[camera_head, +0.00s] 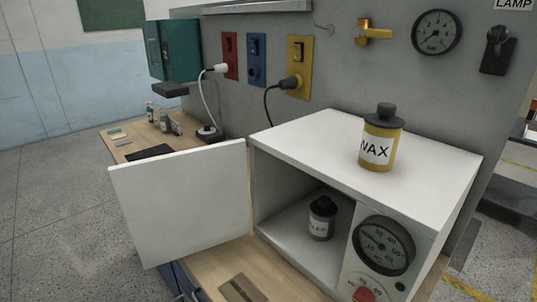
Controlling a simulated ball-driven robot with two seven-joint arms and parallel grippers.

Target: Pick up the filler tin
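A small grey tin (322,218) with a black cap and a pale label stands upright inside the white box-shaped oven (290,232). Its label is too small to read surely; it may be the filler tin. The oven's white door (185,200) is swung open to the left. A larger yellow tin (381,141) labelled WAX, with a dark cap, stands on the oven's top. Neither of my grippers is in view.
The oven's front carries a round °C dial (384,246) and a red knob (363,294). A flat brown piece (242,289) lies on the wooden bench in front. Small bottles (164,122) stand at the back left. Plugged cables hang from the wall sockets.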

